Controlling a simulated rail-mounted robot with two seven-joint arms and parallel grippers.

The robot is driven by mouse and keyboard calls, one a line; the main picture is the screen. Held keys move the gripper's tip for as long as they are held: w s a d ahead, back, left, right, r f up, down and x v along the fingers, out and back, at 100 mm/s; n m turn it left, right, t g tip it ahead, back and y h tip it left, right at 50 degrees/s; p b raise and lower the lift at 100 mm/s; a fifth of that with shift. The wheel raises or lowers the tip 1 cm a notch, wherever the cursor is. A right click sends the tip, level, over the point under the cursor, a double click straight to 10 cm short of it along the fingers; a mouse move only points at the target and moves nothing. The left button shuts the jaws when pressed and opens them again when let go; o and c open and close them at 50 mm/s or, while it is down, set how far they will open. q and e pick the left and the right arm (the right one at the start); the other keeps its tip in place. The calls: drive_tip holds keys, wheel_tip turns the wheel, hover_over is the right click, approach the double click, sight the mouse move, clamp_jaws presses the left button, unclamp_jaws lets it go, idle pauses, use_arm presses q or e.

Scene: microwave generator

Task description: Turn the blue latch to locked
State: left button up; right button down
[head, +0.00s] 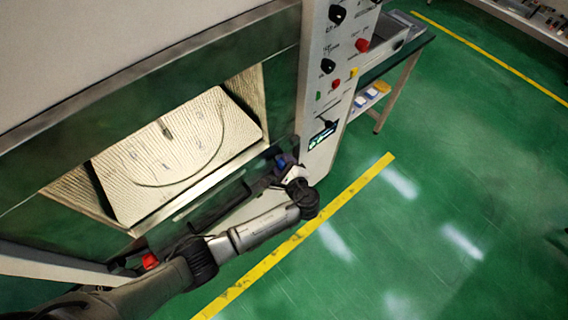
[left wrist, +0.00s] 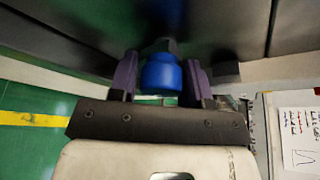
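The blue latch (left wrist: 161,74) is a rounded blue knob on the front of the dark oven frame, in the middle of the left wrist view. In the head view a small dark blue patch (head: 281,162) shows at the lower right corner of the oven opening, at the end of my left arm. My left gripper (left wrist: 161,78) has its two purple fingers on either side of the latch, close against it, and looks shut on it. The latch's far side is hidden. My right gripper is in neither view.
A red part (head: 150,260) sits low at the left. Green floor with yellow lines is clear at the right.

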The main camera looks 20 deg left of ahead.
use_arm(q)
drive_tip(key=c, duration=0.4)
drive_tip(key=shift+f+n+t+b, duration=0.2)
drive_tip(key=shift+n+t+b, duration=0.6)
drive_tip(key=shift+n+b, duration=0.4)
drive_tip(key=n+b, duration=0.2)
drive_tip(key=b, duration=0.1)
drive_tip(key=n+t+y+b, duration=0.1)
drive_tip(key=n+b, duration=0.1)
drive_tip(key=b, duration=0.1)
drive_tip(key=n+t+b, duration=0.1)
drive_tip(key=n+b, duration=0.1)
drive_tip(key=b, duration=0.2)
drive_tip(key=shift+f+n, duration=0.3)
drive_tip(key=n+y+b, duration=0.1)
drive_tip(key=n+b, duration=0.2)
drive_tip(key=b, duration=0.3)
drive_tip(key=n+t+y+b, duration=0.1)
drive_tip(key=n+y+b, duration=0.1)
drive_tip(key=n+b, duration=0.2)
drive_tip(key=shift+r+b, duration=0.2)
drive_tip(key=shift+b, duration=1.35)
drive_tip(key=shift+r+n+y+b, duration=0.2)
drive_tip(key=shift+n+y+b, duration=0.1)
drive_tip(key=shift+n+b, duration=0.4)
drive_tip(key=shift+c, duration=0.2)
